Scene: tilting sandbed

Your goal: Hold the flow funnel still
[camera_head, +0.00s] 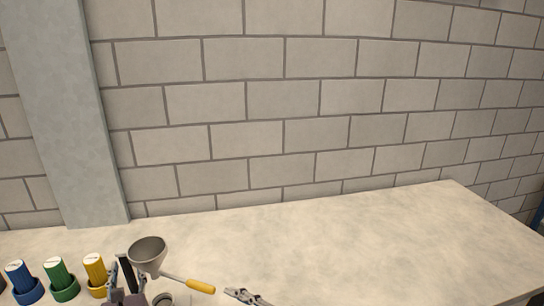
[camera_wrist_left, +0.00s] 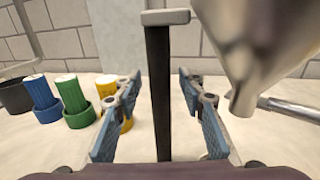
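A grey metal funnel (camera_head: 148,252) with a yellow-ended handle (camera_head: 200,286) stands at the bottom left of the head view. In the left wrist view the funnel (camera_wrist_left: 258,45) is large at the upper right, its spout beside my right-hand finger. My left gripper (camera_head: 124,276) is beside the funnel. In the wrist view my left gripper (camera_wrist_left: 160,76) is open, with gaps on both sides of a black upright bar (camera_wrist_left: 159,90) with a grey top. My right gripper (camera_head: 240,294) shows partly at the bottom edge, near the handle's yellow end; its opening is unclear.
Blue (camera_head: 22,280), green (camera_head: 58,277) and yellow (camera_head: 95,272) cylinders stand in matching round holders left of my left gripper. A pale ring-shaped thing (camera_head: 163,299) is below the funnel. The pale table (camera_head: 390,245) is clear to the right. A block wall (camera_head: 300,110) stands behind.

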